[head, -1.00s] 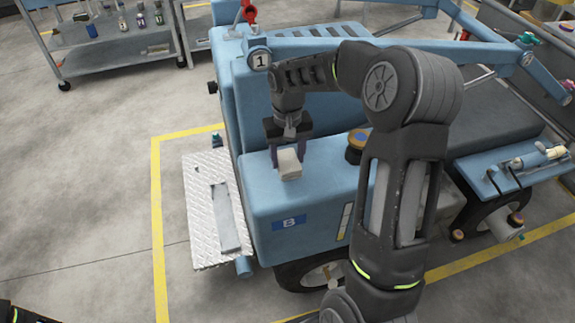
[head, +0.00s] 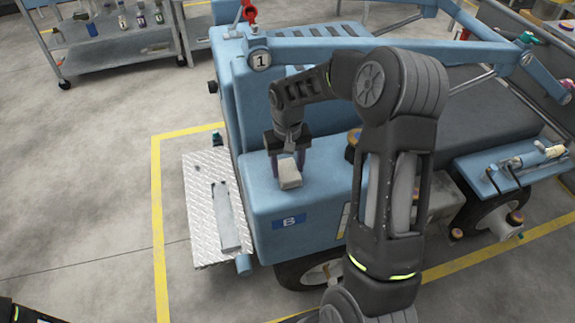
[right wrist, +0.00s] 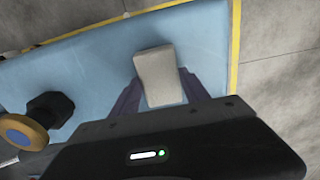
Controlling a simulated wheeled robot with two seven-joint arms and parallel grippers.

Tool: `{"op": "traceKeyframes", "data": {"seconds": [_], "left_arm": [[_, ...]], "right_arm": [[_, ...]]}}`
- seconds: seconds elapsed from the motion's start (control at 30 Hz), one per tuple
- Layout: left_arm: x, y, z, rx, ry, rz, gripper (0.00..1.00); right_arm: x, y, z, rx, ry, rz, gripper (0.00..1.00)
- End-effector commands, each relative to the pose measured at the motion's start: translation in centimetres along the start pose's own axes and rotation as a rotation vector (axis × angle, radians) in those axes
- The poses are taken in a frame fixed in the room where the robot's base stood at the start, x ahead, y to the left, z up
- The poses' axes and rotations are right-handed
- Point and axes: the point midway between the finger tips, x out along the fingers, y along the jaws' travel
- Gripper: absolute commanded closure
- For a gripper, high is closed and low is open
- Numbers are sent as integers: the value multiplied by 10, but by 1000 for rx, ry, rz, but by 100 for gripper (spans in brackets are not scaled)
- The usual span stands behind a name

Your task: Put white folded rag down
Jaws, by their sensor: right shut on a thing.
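The white folded rag (head: 290,174) is a small off-white block at the blue machine's box top (head: 262,190), near the plate marked B. It also shows in the right wrist view (right wrist: 160,77), between the two fingers. My right gripper (head: 288,165) points down and is shut on the rag. I cannot tell whether the rag's underside touches the blue surface. My left gripper is not in view; only a dark piece of my left arm shows at the lower left corner.
A black cap with an orange and blue top (right wrist: 25,130) stands on the blue surface beside the gripper. A metal tread plate step (head: 207,210) juts out at the left. A blue boom (head: 400,50) crosses behind my arm.

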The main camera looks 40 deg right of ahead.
Motion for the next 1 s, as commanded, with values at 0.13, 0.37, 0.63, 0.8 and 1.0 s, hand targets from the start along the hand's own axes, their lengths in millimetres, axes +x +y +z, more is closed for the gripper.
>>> {"op": "traceKeyframes", "data": {"seconds": [0.13,0.37,0.63,0.8,1.0], "left_arm": [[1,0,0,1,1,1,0],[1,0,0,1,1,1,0],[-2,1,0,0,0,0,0],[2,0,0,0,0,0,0],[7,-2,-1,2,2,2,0]], "right_arm": [[2,0,0,0,0,0,39],[2,0,0,0,0,0,25],[-2,0,0,0,0,0,25],[-16,0,-1,1,4,0,25],[-53,0,-2,1,6,0,25]]}}
